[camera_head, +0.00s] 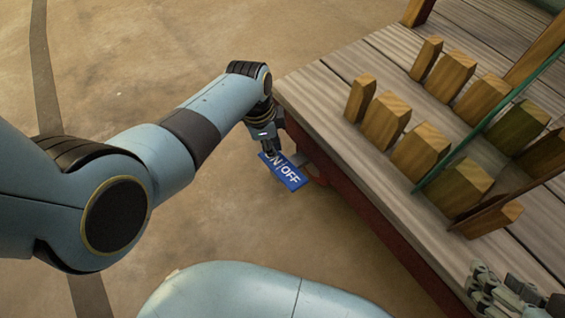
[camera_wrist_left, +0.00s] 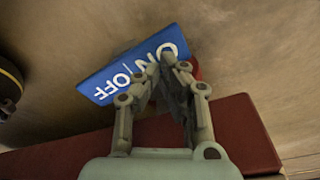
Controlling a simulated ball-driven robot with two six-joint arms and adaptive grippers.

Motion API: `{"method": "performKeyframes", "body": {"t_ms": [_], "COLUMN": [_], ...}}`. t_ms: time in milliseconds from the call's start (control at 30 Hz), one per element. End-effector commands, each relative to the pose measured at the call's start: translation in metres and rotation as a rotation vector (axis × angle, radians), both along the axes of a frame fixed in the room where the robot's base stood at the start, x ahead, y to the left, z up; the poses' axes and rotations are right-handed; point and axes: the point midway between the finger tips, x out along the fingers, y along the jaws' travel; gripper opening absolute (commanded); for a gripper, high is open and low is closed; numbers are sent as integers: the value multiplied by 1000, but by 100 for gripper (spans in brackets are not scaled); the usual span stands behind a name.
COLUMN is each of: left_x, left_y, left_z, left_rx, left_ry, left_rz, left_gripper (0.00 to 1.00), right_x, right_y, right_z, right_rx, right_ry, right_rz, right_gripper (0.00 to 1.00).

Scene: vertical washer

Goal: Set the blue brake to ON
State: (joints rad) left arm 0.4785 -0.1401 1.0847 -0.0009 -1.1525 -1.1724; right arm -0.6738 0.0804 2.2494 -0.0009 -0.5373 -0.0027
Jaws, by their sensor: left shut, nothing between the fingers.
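The blue brake (camera_head: 288,174) is a flat blue plate with white "ON|OFF" lettering. It sticks out beside the red-brown side of the wooden platform (camera_head: 330,90), near its corner. My left gripper (camera_head: 270,150) is shut and empty at the plate's ON end, covering part of the "ON". In the left wrist view the plate (camera_wrist_left: 112,85) lies beyond the shut fingertips (camera_wrist_left: 172,58), which overlap its ON end. I cannot tell whether they touch it. My right gripper (camera_head: 510,292) shows at the bottom right over the platform; its opening is unclear.
Several wooden blocks (camera_head: 385,122) stand in rows on the platform. A thin green bar (camera_head: 485,125) crosses above them. A red-brown beam (camera_wrist_left: 235,130) runs below the fingers in the left wrist view. The brown floor left of the platform is clear.

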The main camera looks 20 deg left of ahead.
Motion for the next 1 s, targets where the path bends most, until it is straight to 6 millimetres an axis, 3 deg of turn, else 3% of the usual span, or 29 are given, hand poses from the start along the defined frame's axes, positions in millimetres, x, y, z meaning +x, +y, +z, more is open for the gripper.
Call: {"method": "performKeyframes", "body": {"t_ms": [100, 733, 1000], "left_x": [2, 2, 0], "left_y": [0, 0, 0], "left_z": [14, 59, 62], "left_rx": [0, 1, 0], "left_ry": [-5, -4, 0], "left_rz": [0, 1, 0], "left_gripper": [0, 0, 0], "right_x": [5, 19, 20], "right_y": [0, 0, 0], "right_z": [15, 68, 73], "right_rx": [0, 0, 0], "right_ry": [-17, -74, -79], "right_rz": [0, 0, 0], "right_gripper": [40, 40, 40]}}
